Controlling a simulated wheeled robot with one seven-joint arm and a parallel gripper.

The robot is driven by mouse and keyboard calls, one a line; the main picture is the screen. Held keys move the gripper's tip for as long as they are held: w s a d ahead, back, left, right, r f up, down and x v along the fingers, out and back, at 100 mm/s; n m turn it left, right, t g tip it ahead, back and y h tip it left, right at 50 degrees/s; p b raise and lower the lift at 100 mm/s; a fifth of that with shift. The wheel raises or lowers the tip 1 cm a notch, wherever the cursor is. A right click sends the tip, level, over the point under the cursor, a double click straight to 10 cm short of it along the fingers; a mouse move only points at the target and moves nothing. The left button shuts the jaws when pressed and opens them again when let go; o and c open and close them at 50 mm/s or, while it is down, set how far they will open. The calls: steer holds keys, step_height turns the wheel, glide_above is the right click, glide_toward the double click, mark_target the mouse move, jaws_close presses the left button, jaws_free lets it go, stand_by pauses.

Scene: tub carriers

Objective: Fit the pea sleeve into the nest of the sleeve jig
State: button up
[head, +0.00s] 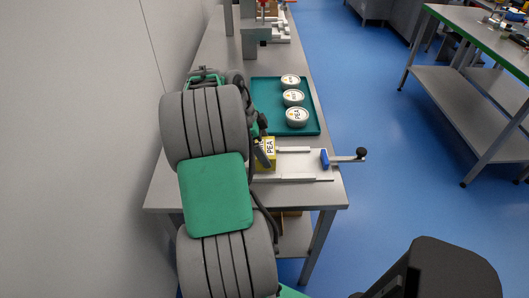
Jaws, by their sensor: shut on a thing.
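The pea sleeve (268,154) is a yellow piece with "PEA" lettering, at the left part of the sleeve jig. My gripper (262,152) is shut on it, with a dark finger across its left side. The sleeve jig (295,164) is a pale plate with low rails on the near bench end. It has a blue block (324,159) and a lever with a black knob (361,154) at its right. My arm hides the jig's left end and the nest. I cannot tell whether the sleeve sits in the nest or above it.
A teal tray (312,122) behind the jig holds three round white-lidded tubs (297,116); the nearest reads "PEA". A grey post fixture (250,40) stands farther back on the bench (220,50). A wall runs along the left. Blue floor is open to the right, before another bench (470,90).

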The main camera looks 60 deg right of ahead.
steer(key=shift+a+f, duration=0.1)
steer(key=shift+f, duration=1.1)
steer(key=o, duration=1.2)
